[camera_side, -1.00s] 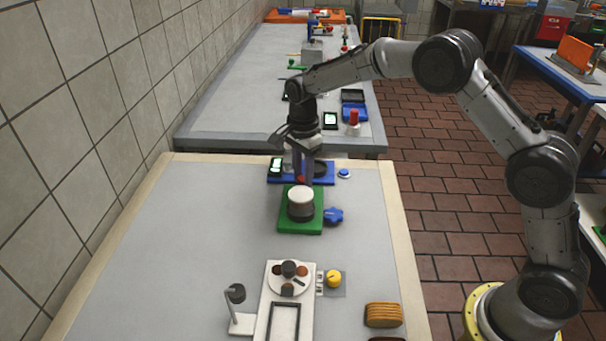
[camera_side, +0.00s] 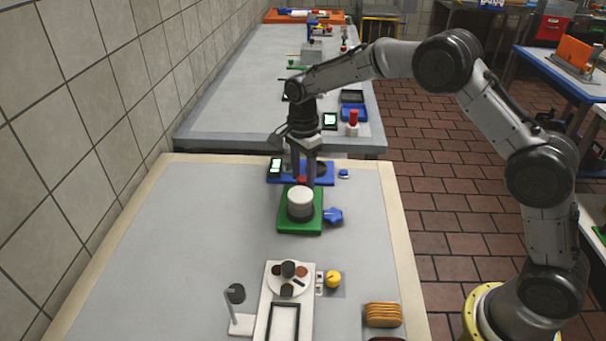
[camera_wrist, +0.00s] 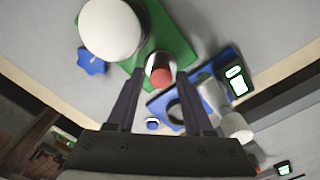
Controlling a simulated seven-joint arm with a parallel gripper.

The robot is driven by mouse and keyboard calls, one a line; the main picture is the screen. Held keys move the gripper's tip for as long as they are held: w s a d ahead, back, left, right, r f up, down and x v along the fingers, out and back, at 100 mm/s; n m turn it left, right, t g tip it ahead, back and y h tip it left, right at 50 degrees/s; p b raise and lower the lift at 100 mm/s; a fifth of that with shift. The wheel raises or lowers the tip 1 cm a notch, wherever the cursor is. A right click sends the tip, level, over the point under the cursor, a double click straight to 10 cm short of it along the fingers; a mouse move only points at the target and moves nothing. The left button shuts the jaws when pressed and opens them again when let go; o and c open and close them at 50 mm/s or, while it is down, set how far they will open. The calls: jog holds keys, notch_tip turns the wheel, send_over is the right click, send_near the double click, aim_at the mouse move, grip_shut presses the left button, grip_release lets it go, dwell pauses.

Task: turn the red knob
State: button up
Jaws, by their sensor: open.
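The red knob (camera_wrist: 160,77) is round and sits on a short silver cylinder at the edge of the green base (camera_wrist: 184,48). In the side view only a small red part of it (camera_side: 302,179) shows, behind the white-topped cylinder (camera_side: 300,201) on the green base. My gripper (camera_wrist: 157,72) is open and points down, with one finger on each side of the red knob. In the side view my gripper (camera_side: 303,178) is just behind the white-topped cylinder. I cannot tell whether the fingers touch the knob.
A blue star-shaped knob (camera_side: 334,216) sits beside the green base. A blue plate with a lit display (camera_side: 275,167) lies close behind. A white station with a yellow knob (camera_side: 333,279) and stacked brown slices (camera_side: 383,314) are nearer the camera. The table's left side is clear.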

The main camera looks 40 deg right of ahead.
aim_at(302, 178)
notch_tip(302, 178, up, 7)
jog(key=shift+w+a+f, duration=0.1)
jog(key=shift+w+f, duration=0.05)
jog(key=shift+f, duration=0.05)
jog(key=shift+r, duration=0.8)
